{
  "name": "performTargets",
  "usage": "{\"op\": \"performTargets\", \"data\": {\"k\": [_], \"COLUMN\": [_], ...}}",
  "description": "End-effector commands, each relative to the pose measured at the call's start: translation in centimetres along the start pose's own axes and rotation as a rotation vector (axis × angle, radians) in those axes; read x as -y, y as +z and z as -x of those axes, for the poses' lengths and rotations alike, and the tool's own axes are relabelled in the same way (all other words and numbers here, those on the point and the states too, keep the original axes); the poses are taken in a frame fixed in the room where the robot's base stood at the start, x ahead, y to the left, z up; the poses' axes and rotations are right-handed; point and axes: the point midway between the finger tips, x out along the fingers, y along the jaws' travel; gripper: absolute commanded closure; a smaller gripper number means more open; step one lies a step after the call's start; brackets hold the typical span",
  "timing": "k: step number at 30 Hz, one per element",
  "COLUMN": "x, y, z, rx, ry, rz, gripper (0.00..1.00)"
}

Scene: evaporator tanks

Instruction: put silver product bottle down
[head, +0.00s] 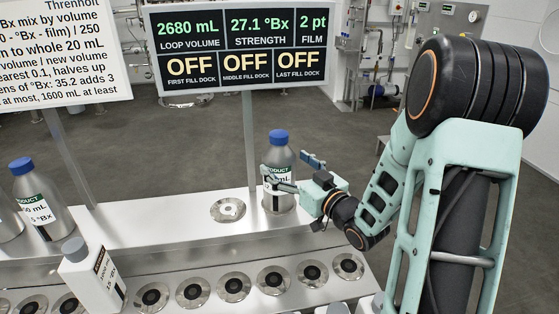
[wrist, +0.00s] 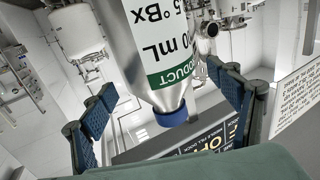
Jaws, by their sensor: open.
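The silver product bottle (head: 280,165) with a blue cap stands upright on the steel ledge at the right, beside an empty round dock (head: 228,209). My gripper (head: 290,172) is at the bottle's right side, with its fingers level with the bottle's body. In the wrist view the bottle (wrist: 165,65) appears upside down, with its green and white PRODUCT label showing. The blue fingers of my gripper (wrist: 165,110) are spread on either side of it with gaps.
Another silver product bottle (head: 38,205) stands on the ledge at the left. A white bottle with a grey cap (head: 92,275) stands lower in front. A row of round docks (head: 233,286) runs along the lower ledge. The display board (head: 240,45) stands behind, reading OFF for all three fill docks.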

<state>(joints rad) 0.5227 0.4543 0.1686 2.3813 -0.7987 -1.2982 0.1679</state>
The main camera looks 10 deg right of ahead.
Motion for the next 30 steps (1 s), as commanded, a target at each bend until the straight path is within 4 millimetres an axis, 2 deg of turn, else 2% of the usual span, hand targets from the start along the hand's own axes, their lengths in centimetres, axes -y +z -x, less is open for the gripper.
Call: {"op": "performTargets", "data": {"k": [1, 6, 12, 17, 26, 30], "x": [-0.2, -0.2, -0.1, -0.1, -0.1, -1.6], "y": [0.2, 0.1, 0.1, 0.0, 0.0, 0.0], "z": [1.3, 5.0, 7.7, 8.4, 8.4, 7.8], "rx": [0.001, 0.000, 0.000, -0.001, 0.000, 0.007], "ry": [0.005, 0.005, 0.003, 0.001, 0.003, 0.049], "rz": [0.002, 0.001, 0.000, 0.000, 0.002, 0.042], "gripper": [0.18, 0.18, 0.18, 0.18, 0.18, 0.18]}}
